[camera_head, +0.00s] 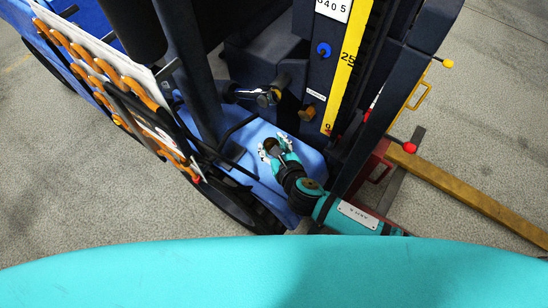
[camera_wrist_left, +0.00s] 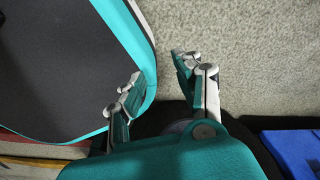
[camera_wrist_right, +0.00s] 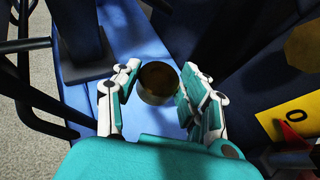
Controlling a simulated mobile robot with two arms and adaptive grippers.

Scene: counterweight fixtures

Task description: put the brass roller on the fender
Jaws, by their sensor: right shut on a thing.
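The brass roller (camera_wrist_right: 157,83) is a short dark brass cylinder, seen end-on between the fingertips of my right gripper (camera_wrist_right: 152,90) in the right wrist view. That gripper is shut on it. In the head view, my right gripper (camera_head: 275,149) is over the blue fender (camera_head: 258,132) of the forklift, with the roller (camera_head: 271,144) between its fingers. The fender (camera_wrist_right: 145,35) also lies beneath it in the right wrist view. I cannot tell if the roller touches the fender. My left gripper (camera_wrist_left: 158,78) is open and empty above the floor; it is outside the head view.
The dark mast with a yellow scale (camera_head: 346,65) rises to the right of the fender. A black bent bar (camera_head: 235,130) and a dark post (camera_head: 195,75) stand at its left. A panel with orange hooks (camera_head: 115,75) is further left. A yellow beam (camera_head: 470,190) lies at right.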

